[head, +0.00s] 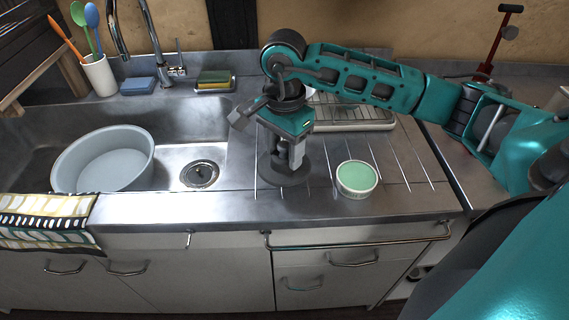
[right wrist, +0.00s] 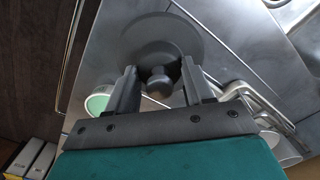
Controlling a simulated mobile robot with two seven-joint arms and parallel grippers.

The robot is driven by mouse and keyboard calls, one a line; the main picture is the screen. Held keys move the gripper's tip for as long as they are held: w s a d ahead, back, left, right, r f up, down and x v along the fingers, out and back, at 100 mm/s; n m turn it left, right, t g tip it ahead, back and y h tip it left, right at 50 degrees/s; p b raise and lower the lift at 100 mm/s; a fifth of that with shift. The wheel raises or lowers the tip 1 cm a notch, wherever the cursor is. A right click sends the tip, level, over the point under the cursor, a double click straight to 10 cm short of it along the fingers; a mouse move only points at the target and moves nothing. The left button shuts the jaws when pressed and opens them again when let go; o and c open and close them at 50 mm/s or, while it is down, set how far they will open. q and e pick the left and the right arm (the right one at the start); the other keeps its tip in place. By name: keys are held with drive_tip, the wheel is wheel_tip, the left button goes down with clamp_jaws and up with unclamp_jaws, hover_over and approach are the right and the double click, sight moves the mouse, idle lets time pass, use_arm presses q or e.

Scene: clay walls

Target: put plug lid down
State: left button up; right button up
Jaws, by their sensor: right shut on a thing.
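The plug lid (head: 272,178) is a dark grey round disc with a knob. It is at the ribbed steel drainboard, right of the sink. My right gripper (head: 287,158) points down over it and is shut on its knob. In the right wrist view the knob (right wrist: 158,84) sits between the two fingers (right wrist: 157,88), with the wide disc (right wrist: 160,35) beyond. I cannot tell whether the disc touches the drainboard or is slightly above it. My left gripper is not in view.
A small white tub with a green top (head: 357,177) stands close right of the lid. A dish rack (head: 350,118) is behind. The sink on the left has an open drain (head: 199,174) and a grey basin (head: 103,158). The drainboard's front strip (head: 330,210) is clear.

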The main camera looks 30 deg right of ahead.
sight(284, 155)
drive_tip(key=shift+f, duration=2.25)
drive_tip(key=shift+f+b, duration=0.25)
drive_tip(key=shift+b, duration=0.15)
drive_tip(key=o, duration=1.1)
drive_tip(key=shift+r, duration=0.1)
drive_tip(key=shift+r+p, duration=0.35)
drive_tip(key=shift+r, duration=0.15)
wheel_tip(284, 155, up, 11)
drive_tip(key=shift+r, duration=0.2)
